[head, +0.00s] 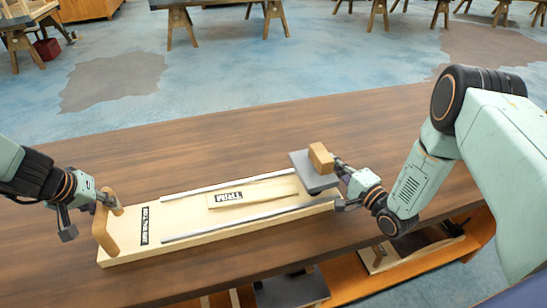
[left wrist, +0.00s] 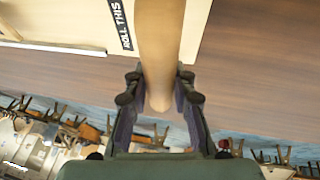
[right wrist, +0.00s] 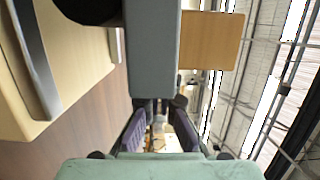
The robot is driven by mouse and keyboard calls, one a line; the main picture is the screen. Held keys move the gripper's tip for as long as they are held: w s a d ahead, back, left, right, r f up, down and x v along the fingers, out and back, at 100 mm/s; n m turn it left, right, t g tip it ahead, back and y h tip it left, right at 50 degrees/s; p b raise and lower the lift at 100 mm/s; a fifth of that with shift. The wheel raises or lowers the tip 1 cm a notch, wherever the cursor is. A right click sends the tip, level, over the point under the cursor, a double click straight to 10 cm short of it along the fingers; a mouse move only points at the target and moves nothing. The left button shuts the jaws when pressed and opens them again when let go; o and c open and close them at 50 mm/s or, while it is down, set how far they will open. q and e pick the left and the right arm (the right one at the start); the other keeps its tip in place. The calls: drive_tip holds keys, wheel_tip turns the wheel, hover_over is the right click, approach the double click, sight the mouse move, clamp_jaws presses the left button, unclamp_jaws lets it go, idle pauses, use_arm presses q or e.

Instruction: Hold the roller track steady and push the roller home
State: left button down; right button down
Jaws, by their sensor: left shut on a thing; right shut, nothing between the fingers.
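The roller track (head: 180,246) is a pale wooden board with two metal rails, lying along the dark table. My left gripper (head: 106,205) is shut on the wooden handle (left wrist: 165,50) at the track's left end. The roller (head: 313,180) is a grey slab with a wooden block on top, at the track's right end. The right wrist view shows its grey side (right wrist: 153,50) and a dark rounded part beneath. My right gripper (right wrist: 157,108) is shut and empty, its fingertips right at the grey slab; I cannot tell whether they touch.
A pale strip labelled TRIM (head: 255,190) lies between the rails, left of the roller. The table (head: 260,145) is clear behind the track. An orange-brown shelf (head: 350,275) with boards sits below the table's front edge. Trestle tables stand far back.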

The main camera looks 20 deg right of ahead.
use_arm(q)
drive_tip(key=shift+d+r, duration=0.15)
use_arm(e)
drive_tip(key=a, duration=2.3)
drive_tip(key=shift+s+a, duration=0.3)
drive_tip(key=d, duration=0.4)
drive_tip(key=shift+w+d, duration=0.2)
drive_tip(key=shift+d, duration=0.15)
drive_tip(key=v, duration=1)
drive_tip(key=shift+d, duration=0.1)
use_arm(q)
drive_tip(key=c, duration=1)
unclamp_jaws()
drive_tip(key=shift+c, duration=0.2)
